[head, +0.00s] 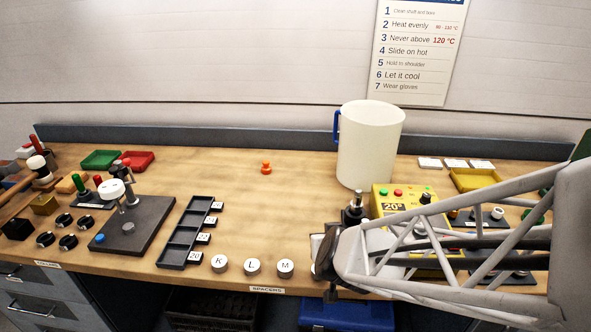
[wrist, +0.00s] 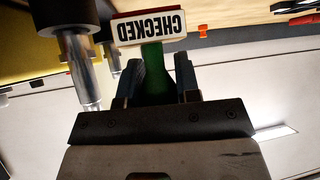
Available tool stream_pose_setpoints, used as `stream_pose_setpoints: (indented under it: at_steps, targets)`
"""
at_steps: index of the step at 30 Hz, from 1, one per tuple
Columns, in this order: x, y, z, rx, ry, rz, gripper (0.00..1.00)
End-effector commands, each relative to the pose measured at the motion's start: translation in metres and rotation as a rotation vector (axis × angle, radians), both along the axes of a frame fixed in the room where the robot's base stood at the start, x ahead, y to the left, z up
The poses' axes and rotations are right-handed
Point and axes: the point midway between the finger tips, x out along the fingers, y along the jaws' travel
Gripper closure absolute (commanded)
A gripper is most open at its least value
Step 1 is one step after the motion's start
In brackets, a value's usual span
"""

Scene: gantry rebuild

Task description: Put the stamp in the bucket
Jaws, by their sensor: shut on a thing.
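The stamp (wrist: 150,27) has a white block with a red edge, marked CHECKED, and a green handle. In the wrist view my gripper (wrist: 162,70) is shut on the green handle, with the block sticking out beyond the fingertips. The bucket (head: 370,150) is tall and white with a blue handle on its left side. It stands upright at the back of the bench, right of the middle, in the head view. I cannot make out the stamp or the fingertips in the head view. The inside of the bucket is hidden there.
A yellow control box (head: 396,197) stands right of and in front of the bucket, partly behind my arm. An orange piece (head: 266,168) lies left of the bucket. A black slotted tray (head: 187,234) and a dark plate are further left. The bench around the orange piece is clear.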

Motion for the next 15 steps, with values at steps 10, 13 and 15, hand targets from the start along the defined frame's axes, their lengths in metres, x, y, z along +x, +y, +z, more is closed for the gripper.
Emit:
stream_pose_setpoints:
  at_steps: [10, 13, 15]
  targets:
    - [0.0002, 0.0, -0.0004, 0.0, 0.001, 0.0, 0.97]
    - [0.0034, 0.0009, -0.0009, 0.0, 0.001, 0.0, 0.97]
    - [0.0081, 0.0024, -0.0015, 0.0, 0.002, 0.0, 0.97]
